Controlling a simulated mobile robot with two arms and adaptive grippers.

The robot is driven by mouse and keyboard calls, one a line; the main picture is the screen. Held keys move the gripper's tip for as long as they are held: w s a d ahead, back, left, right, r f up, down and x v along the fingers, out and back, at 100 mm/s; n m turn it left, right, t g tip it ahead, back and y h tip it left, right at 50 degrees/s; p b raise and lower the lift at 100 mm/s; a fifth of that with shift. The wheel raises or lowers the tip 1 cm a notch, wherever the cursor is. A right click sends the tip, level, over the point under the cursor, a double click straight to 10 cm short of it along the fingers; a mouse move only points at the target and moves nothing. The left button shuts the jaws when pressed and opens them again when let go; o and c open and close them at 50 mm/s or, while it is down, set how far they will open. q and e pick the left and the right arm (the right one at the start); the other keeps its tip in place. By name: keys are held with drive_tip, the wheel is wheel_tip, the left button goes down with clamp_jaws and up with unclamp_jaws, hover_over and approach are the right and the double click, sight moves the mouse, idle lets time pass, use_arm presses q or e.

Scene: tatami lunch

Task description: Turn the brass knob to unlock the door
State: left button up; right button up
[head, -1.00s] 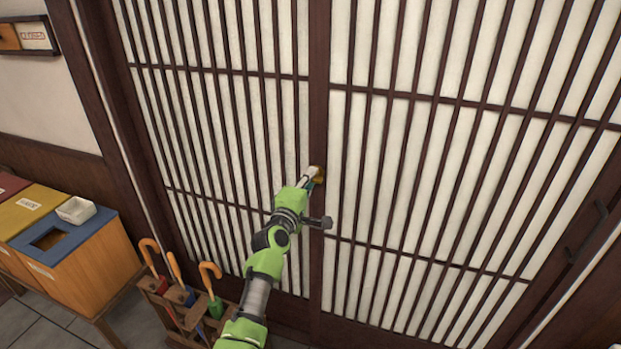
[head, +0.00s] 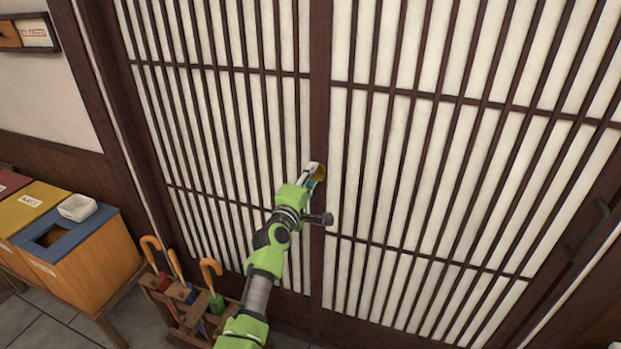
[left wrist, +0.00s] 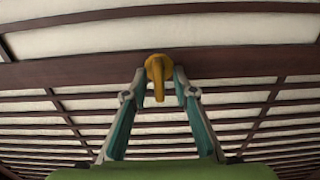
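The brass knob (head: 320,173) sits on the dark upright where the slatted door panels meet. In the left wrist view the knob (left wrist: 157,68) is a round yellow plate with a narrow lever pointing down the picture. My left gripper (head: 313,174) is at the knob. In the left wrist view its two fingers (left wrist: 159,82) stand apart, one on each side of the knob, with a gap beside the lever. Whether a fingertip touches the plate's edge I cannot tell. The slatted door (head: 420,190) looks closed. My right gripper is in neither view.
An umbrella stand (head: 180,315) with several cane-handled umbrellas stands at lower left, close to my left arm. Wooden bins (head: 95,265) with coloured tops and a white tray (head: 77,207) are further left. A dark handle (head: 588,232) is at the right.

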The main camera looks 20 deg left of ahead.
use_arm(q)
drive_tip(key=shift+s, duration=0.15)
drive_tip(key=s, duration=1.1)
drive_tip(key=shift+s+a, duration=0.2)
drive_tip(key=shift+s, duration=0.2)
